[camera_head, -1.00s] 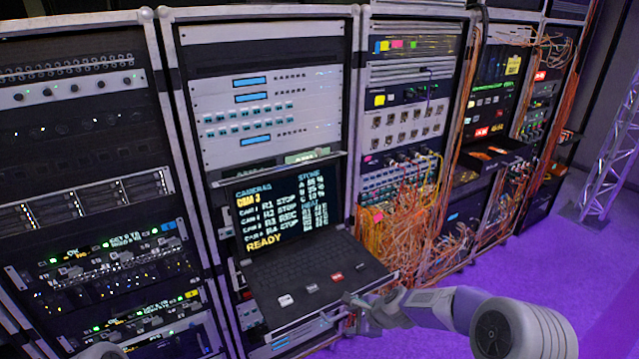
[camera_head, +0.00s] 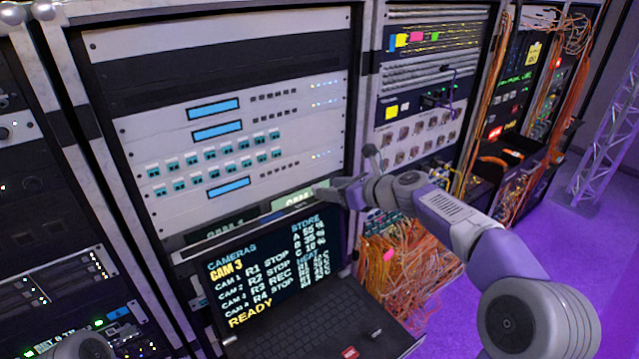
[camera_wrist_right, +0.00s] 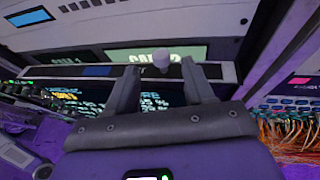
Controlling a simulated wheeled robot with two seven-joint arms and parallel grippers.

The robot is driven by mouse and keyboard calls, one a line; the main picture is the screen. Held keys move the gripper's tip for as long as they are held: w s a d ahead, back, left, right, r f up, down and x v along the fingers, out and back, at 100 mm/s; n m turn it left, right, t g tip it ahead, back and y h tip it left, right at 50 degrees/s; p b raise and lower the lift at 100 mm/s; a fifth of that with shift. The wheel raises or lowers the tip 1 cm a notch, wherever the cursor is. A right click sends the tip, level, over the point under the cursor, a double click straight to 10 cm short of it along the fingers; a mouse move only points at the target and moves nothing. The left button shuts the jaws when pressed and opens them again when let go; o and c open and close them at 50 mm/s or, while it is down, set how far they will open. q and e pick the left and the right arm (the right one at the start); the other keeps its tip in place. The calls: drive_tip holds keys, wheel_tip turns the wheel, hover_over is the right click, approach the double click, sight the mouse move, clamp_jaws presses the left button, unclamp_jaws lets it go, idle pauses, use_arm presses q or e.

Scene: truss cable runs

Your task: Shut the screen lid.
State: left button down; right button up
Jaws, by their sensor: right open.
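The screen lid (camera_head: 262,277) stands open and tilted back above the keyboard drawer (camera_head: 315,335), its screen lit with camera text. My right gripper (camera_head: 320,193) is at the lid's top edge, near its right end. My left gripper is not in view.
The rack panel (camera_head: 220,110) with blue displays rises just behind the lid. Orange cables (camera_head: 405,285) hang in a tangle to the right of the drawer. Purple floor (camera_head: 540,240) is clear at the right, before a truss (camera_head: 605,150).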

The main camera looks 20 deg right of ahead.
drive_tip(key=x, duration=0.4)
drive_tip(key=shift+w+a+f, duration=0.15)
drive_tip(key=shift+w, duration=0.15)
drive_tip(key=shift+c, duration=0.5)
clamp_jaws()
